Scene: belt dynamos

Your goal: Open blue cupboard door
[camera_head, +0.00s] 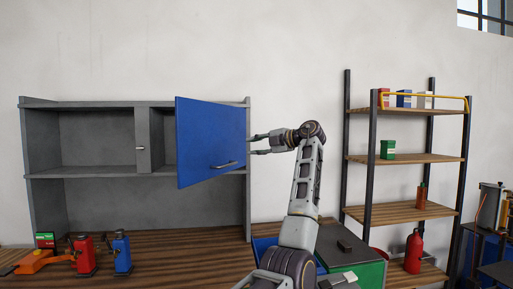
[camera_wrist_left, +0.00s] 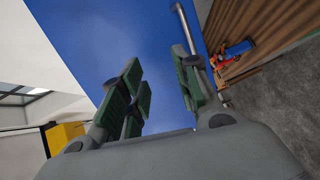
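The blue cupboard door (camera_head: 205,135) stands partly open on the grey cupboard, its left edge swung out toward me. A metal handle (camera_head: 223,164) sits low on its face. My left gripper (camera_head: 252,144) is beside the door's right edge, fingers pointing left, open and empty. In the left wrist view the blue door (camera_wrist_left: 90,40) fills the space beyond the parted fingers (camera_wrist_left: 160,95), and the handle (camera_wrist_left: 184,28) shows past the right finger. I cannot tell whether the fingers touch the door. My right gripper is not in view.
The grey cupboard (camera_head: 140,104) has open compartments left of the door. Red (camera_head: 84,254) and blue (camera_head: 122,253) tools stand on the wooden worktop (camera_head: 180,258). A shelving rack (camera_head: 405,158) with small boxes stands to the right. Bare wall lies between cupboard and rack.

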